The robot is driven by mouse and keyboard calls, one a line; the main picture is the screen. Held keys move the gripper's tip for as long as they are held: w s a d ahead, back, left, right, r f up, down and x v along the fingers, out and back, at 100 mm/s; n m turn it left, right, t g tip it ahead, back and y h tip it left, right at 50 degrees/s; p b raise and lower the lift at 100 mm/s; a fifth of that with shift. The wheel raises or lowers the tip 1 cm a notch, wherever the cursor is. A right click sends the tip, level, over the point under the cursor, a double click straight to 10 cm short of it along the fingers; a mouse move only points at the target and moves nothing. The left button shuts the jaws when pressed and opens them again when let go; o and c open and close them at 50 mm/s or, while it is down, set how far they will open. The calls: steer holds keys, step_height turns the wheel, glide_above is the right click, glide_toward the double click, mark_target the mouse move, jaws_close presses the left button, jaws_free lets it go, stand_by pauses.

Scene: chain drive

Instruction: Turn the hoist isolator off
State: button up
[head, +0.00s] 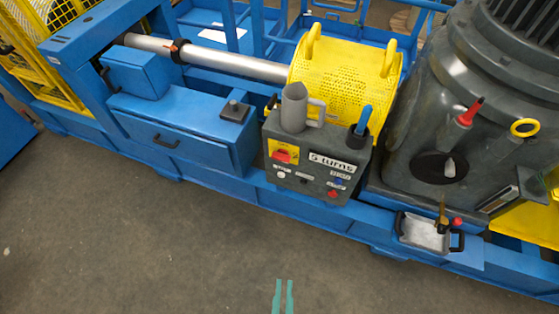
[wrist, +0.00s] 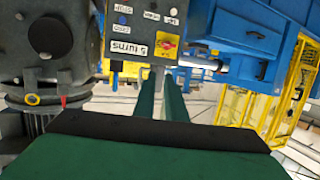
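The isolator is a red rotary handle on a yellow plate (head: 284,153), at the upper left of the front of a dark grey control box (head: 312,181). Its red handle looks roughly level in the head view; the markings are too small to read. In the wrist view the isolator (wrist: 166,43) appears upside down, beyond the fingertips. My gripper (head: 283,296) shows at the bottom edge of the head view, in front of and below the box, apart from it. Its two green fingers (wrist: 161,94) are parallel with a narrow gap and nothing between them.
A grey jug (head: 294,108) and a dark cup with a blue-handled tool (head: 361,132) stand on the box. Below the isolator are small buttons, including a red one (head: 333,195). A tray (head: 423,232) sits at right. The floor (head: 170,230) in front is clear.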

steer(key=o, duration=0.5)
steer(key=shift+w+a+f, duration=0.1)
steer(key=shift+w+f, duration=0.15)
steer(key=o, duration=1)
steer(key=w+f, duration=0.1)
steer(key=w+a+f, duration=0.1)
steer(key=shift+w+a+f+y, duration=0.15)
steer(key=shift+w+f+y, duration=0.15)
steer(key=shift+w, duration=0.05)
steer(key=m+g+h, duration=0.2)
steer(key=m+h, duration=0.1)
steer(key=h, duration=0.1)
glide_toward(280, 158)
steer(key=x, duration=0.8)
steer(key=shift+w, duration=0.3)
steer(key=shift+g, duration=0.3)
steer(key=c, duration=1.1)
